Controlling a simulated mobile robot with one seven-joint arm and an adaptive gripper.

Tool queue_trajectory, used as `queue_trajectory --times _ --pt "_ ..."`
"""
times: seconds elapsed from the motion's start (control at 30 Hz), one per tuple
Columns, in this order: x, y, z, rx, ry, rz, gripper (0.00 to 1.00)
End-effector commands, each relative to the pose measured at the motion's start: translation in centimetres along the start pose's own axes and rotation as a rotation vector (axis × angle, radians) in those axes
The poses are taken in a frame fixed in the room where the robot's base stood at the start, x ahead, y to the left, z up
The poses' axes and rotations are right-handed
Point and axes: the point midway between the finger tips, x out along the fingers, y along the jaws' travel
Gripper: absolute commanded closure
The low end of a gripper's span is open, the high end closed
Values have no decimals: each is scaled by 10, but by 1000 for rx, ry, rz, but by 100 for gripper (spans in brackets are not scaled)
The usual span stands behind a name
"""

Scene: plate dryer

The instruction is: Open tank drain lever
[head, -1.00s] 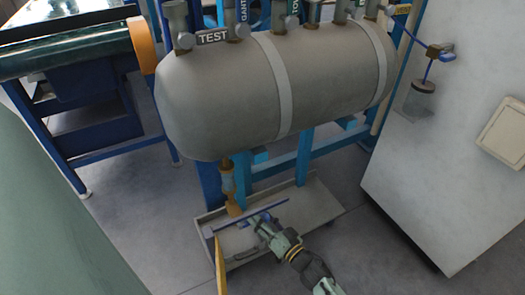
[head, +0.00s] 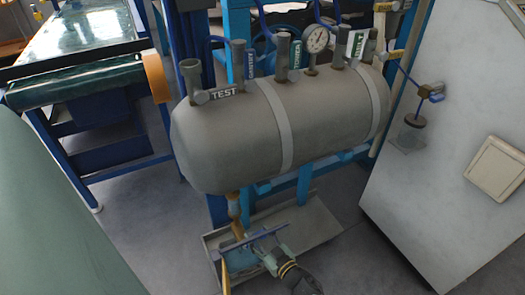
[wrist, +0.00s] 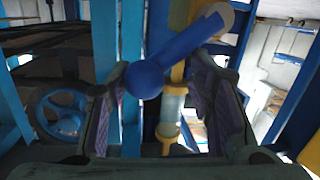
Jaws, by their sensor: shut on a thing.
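The grey tank (head: 235,140) lies horizontally in the head view. Its brass drain pipe (head: 235,207) hangs from the underside at the left end. My gripper (head: 256,243) is beside the lower end of this drain, over the tray. In the wrist view, the blue drain lever (wrist: 180,50) slants across the finger gap, with its rounded end towards the camera. The fingers (wrist: 160,100) stand on both sides of it and are shut on it. Their contact is partly hidden. In the head view the lever is hard to tell from the blue bar.
A low grey tray (head: 318,226) lies under the tank. A blue bar (head: 272,234) and a yellow post (head: 225,275) stand close to my gripper. A white cabinet (head: 460,130) bounds the right. A green rounded surface (head: 50,220) fills the lower left.

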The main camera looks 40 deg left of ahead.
Motion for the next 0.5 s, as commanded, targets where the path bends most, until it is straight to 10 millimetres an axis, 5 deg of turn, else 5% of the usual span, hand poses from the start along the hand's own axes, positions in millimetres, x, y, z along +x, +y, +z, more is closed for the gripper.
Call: queue_trajectory --times 0.5 --pt "1 -27 -13 -474 -96 53 100"
